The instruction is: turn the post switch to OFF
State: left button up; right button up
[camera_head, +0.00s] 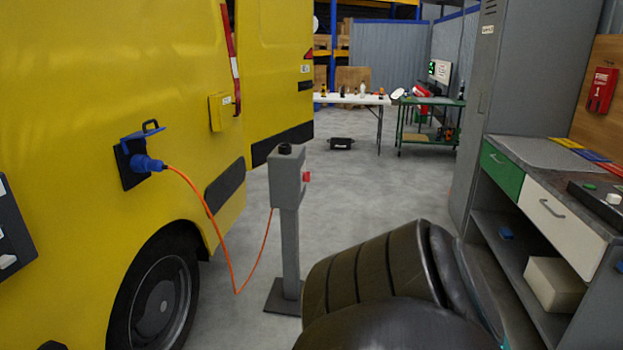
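The grey post (290,240) stands upright on a dark floor plate beside the yellow van. Its box (287,183) carries a red switch (306,177) on the right side, seen nearly edge-on, so its setting cannot be read. A black round piece (285,149) sits on top of the box. An orange cable (212,222) hangs in a loop from the post to a blue plug (147,163) in the van's side socket. Neither of my grippers shows in the head view.
The yellow van (90,80) fills the left side. A workbench with drawers (555,214) and a grey cabinet (507,75) stand at the right. A dark link of mine covers the lower middle.

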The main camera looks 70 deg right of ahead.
aim_at(306, 177)
jog(key=z, duration=2.4)
jog(key=i+l+u, duration=0.15)
jog(key=i, duration=0.5)
jog(key=i+l+u, duration=0.15)
jog(key=i, duration=0.45)
jog(key=i+l+u, duration=0.15)
jog(key=i+l, duration=0.2)
jog(key=i, duration=0.25)
jog(key=i+l+u, duration=0.15)
jog(key=i+l, duration=0.2)
jog(key=i, duration=0.25)
jog(key=i+l+u, duration=0.15)
jog(key=i+l, duration=0.3)
jog(key=i, duration=0.1)
